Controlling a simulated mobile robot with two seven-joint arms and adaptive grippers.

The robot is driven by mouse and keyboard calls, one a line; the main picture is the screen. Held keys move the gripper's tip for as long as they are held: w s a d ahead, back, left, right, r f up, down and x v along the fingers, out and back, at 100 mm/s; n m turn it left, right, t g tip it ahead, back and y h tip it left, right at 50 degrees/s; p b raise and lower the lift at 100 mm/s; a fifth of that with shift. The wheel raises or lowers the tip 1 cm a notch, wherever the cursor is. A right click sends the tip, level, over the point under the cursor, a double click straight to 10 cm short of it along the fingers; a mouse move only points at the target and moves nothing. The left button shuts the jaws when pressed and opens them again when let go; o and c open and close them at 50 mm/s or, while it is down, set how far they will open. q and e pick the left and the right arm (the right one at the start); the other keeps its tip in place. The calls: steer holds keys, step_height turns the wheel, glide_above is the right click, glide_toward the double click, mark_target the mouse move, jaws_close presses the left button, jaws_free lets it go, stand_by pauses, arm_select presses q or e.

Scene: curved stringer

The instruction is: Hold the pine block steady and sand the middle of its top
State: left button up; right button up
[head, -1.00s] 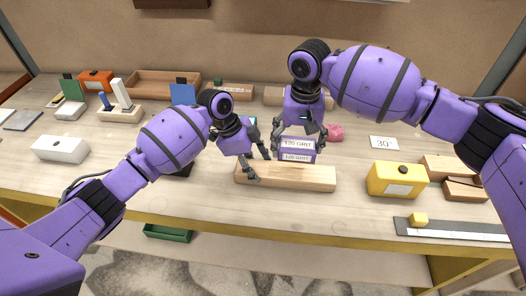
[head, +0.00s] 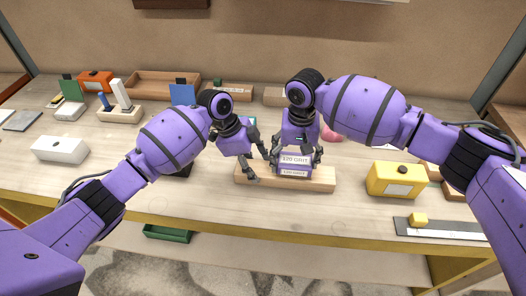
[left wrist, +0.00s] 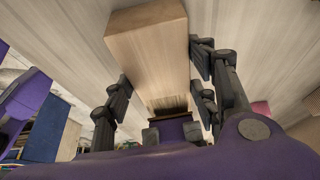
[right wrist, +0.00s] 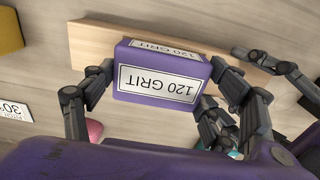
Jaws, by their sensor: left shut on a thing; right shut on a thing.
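The pine block (head: 318,184) lies flat on the bench, its long side facing me. In the left wrist view the block (left wrist: 150,50) runs between the fingers. My left gripper (head: 259,168) is shut on the block near its left end. My right gripper (head: 296,160) is shut on a purple sanding block (head: 294,169) labelled 120 GRIT. The sanding block (right wrist: 160,78) also shows in the right wrist view. It sits over the middle of the pine block's top; whether it touches is hard to tell.
A white box (head: 60,149) is at left. A pink lump (head: 332,134) lies behind the block. The bench in front is mostly clear.

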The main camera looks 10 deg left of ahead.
mark_target(283, 159)
steer(key=shift+f, duration=0.7)
stand_by(0.6)
steer(key=shift+a+r, duration=0.15)
steer(key=shift+a, duration=1.55)
steer(key=shift+d+r, duration=0.1)
steer(key=shift+d, duration=1.2)
steer(key=shift+a, duration=0.1)
steer(key=shift+a, duration=1.05)
